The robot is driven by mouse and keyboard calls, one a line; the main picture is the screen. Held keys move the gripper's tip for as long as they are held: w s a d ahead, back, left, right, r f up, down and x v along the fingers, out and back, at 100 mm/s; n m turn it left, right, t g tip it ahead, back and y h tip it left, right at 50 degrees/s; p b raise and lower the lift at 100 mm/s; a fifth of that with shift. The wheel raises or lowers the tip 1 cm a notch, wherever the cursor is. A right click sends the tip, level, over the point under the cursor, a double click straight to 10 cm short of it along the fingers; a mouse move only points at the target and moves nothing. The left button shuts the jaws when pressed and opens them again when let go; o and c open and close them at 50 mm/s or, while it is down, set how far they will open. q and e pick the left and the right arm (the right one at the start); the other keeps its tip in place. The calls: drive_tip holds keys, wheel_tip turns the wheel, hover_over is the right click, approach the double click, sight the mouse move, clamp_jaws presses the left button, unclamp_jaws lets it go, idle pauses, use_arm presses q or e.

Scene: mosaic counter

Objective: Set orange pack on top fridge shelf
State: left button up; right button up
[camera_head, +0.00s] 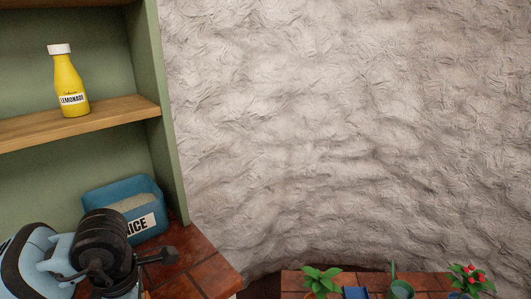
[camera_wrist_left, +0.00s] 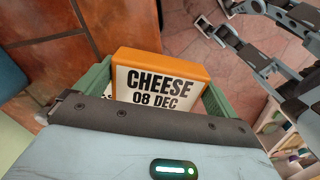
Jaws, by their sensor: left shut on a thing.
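The orange pack (camera_wrist_left: 160,62) is in the left wrist view, right in front of my left gripper. Its white label reads "CHEESE 08 DEC" and faces the camera. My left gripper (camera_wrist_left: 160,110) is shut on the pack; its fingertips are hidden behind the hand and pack. Green walls (camera_wrist_left: 215,102) show on both sides of the pack, with a bit of a white label at its left; I cannot tell whether they touch it. My right gripper (camera_wrist_left: 216,16) shows at the upper right of that view, its dark fingers apart and empty. No fridge or fridge shelf is in view.
In the head view, a green cabinet has a wooden shelf (camera_head: 110,119) with a yellow lemonade bottle (camera_head: 70,85). A blue tub (camera_head: 105,203) stands on the tiled counter (camera_head: 205,270) beside my left arm. Potted plants (camera_head: 320,280) stand at the lower right, before a rough wall.

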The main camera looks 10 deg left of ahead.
use_arm(q)
drive_tip(key=m, duration=0.2)
drive_tip(key=d+m, duration=0.1)
drive_tip(key=m, duration=0.3)
drive_tip(key=shift+w+d+r, duration=0.15)
drive_tip(key=shift+w+d, duration=0.15)
drive_tip(key=shift+w, duration=0.05)
drive_tip(key=d+m, duration=0.1)
drive_tip(key=m, duration=0.5)
drive_tip(key=w+d+m+p, duration=0.1)
drive_tip(key=d+m, duration=0.1)
drive_tip(key=m, duration=0.4)
drive_tip(key=d+m, duration=0.1)
drive_tip(key=m, duration=0.4)
drive_tip(key=shift+w+d+r+m+p, duration=0.25)
drive_tip(key=shift+d+r+m+p, duration=0.05)
drive_tip(key=shift+r+m+p, duration=0.1)
use_arm(e)
drive_tip(key=shift+w+d+r+t, duration=0.1)
drive_tip(key=shift+w+r+t, duration=0.05)
drive_tip(key=shift+w+r, duration=0.4)
drive_tip(key=shift+w+r+t, duration=0.15)
drive_tip(key=shift+w+r, duration=0.2)
drive_tip(key=shift+r, duration=0.35)
use_arm(q)
drive_tip(key=shift+a, duration=0.1)
